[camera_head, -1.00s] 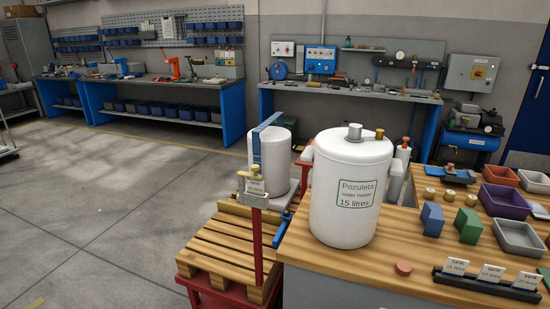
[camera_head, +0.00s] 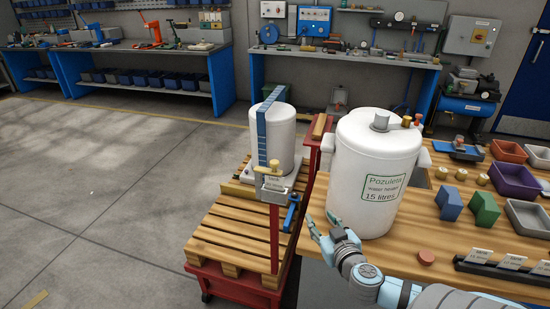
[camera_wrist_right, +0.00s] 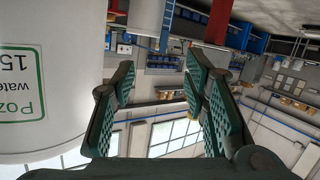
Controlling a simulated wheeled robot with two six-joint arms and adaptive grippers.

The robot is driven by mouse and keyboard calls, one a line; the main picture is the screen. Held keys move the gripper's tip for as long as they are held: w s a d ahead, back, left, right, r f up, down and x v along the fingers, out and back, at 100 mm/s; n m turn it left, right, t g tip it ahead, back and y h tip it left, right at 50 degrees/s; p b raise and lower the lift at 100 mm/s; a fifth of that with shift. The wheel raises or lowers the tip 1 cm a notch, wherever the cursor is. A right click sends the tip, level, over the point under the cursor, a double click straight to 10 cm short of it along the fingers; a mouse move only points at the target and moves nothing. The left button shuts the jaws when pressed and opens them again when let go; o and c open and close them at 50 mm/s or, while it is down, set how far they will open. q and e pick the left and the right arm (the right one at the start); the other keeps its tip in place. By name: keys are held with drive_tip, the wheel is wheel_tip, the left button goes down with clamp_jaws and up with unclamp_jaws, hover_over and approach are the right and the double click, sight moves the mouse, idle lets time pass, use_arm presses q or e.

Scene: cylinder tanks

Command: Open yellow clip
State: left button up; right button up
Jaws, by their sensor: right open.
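A small yellow clip (camera_head: 274,164) sits at the front end of the blue strap (camera_head: 261,135), above a labelled tag on a red post. The strap runs over a small white tank (camera_head: 284,146) on a wooden pallet (camera_head: 232,228). My right gripper (camera_head: 321,226) is by the table's left edge, in front of the large white tank, to the right of and below the clip. Its jaws are apart and empty in the right wrist view (camera_wrist_right: 160,95). The clip is not clearly distinguishable there. My left gripper is out of view.
The large "Pozuleta" tank (camera_head: 375,165) stands close to my right gripper; it also fills the left of the right wrist view (camera_wrist_right: 50,75). Blue and green blocks and trays (camera_head: 527,216) lie on the table (camera_head: 400,255). The floor left of the pallet is clear.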

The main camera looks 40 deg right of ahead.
sight(276, 165)
drive_tip(key=w+a+r+n+t+y, duration=0.1)
drive_tip(key=w+a+r+t+y, duration=0.3)
drive_tip(key=r, duration=0.7)
drive_tip(key=shift+h, duration=0.4)
drive_tip(key=w, duration=0.4)
drive_tip(key=w+d+p, duration=0.1)
drive_tip(key=w, duration=0.3)
drive_tip(key=w+p, duration=0.1)
drive_tip(key=w, duration=0.4)
drive_tip(key=shift+d+f, duration=0.15)
drive_tip(key=shift+d, duration=0.1)
drive_tip(key=shift+w+d, duration=0.1)
drive_tip(key=shift+w, duration=0.2)
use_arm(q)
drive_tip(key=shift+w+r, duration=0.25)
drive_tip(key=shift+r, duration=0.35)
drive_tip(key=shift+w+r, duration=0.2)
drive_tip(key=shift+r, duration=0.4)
use_arm(e)
drive_tip(key=shift+f, duration=0.1)
clamp_jaws()
